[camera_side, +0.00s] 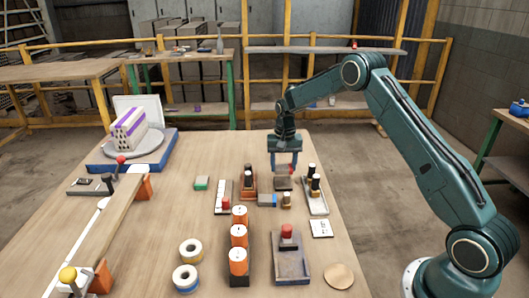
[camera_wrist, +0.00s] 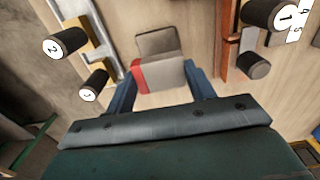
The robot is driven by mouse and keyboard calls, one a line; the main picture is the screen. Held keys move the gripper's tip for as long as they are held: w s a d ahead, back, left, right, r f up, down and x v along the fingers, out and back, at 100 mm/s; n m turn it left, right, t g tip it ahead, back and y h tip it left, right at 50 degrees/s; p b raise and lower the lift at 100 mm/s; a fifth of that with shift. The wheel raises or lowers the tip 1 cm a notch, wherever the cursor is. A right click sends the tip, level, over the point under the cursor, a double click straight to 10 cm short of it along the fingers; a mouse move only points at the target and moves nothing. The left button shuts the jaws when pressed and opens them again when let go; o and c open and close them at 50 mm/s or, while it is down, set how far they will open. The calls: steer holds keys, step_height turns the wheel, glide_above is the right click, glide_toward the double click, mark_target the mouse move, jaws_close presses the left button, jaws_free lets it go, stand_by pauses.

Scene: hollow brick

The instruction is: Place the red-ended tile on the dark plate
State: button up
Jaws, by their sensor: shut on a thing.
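My gripper (camera_side: 285,163) points down over the right half of the table. Its blue fingers are shut on the red-ended tile (camera_wrist: 165,75), a small pale grey block with a red left end in the wrist view. In the side view the fingers largely hide the tile, and a bit of its red end (camera_side: 291,169) shows. A small dark grey plate (camera_side: 283,185) lies right below the gripper in the side view. A grey-brown piece (camera_wrist: 155,42), seemingly this plate, shows just beyond the tile in the wrist view. I cannot tell whether tile and plate touch.
An orange holder (camera_side: 248,190) with dark cylinders stands close left, and a pale tray (camera_side: 316,200) with black cylinders close right. Orange cylinders (camera_side: 238,235) stand nearer the camera. The table behind the gripper is clear.

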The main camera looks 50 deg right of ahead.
mark_target(284, 166)
steer(key=shift+f, duration=2.1)
steer(key=shift+f, duration=0.15)
steer(key=o, duration=1)
step_height(284, 166, up, 12)
steer(key=shift+f, duration=0.1)
steer(key=shift+r, duration=0.25)
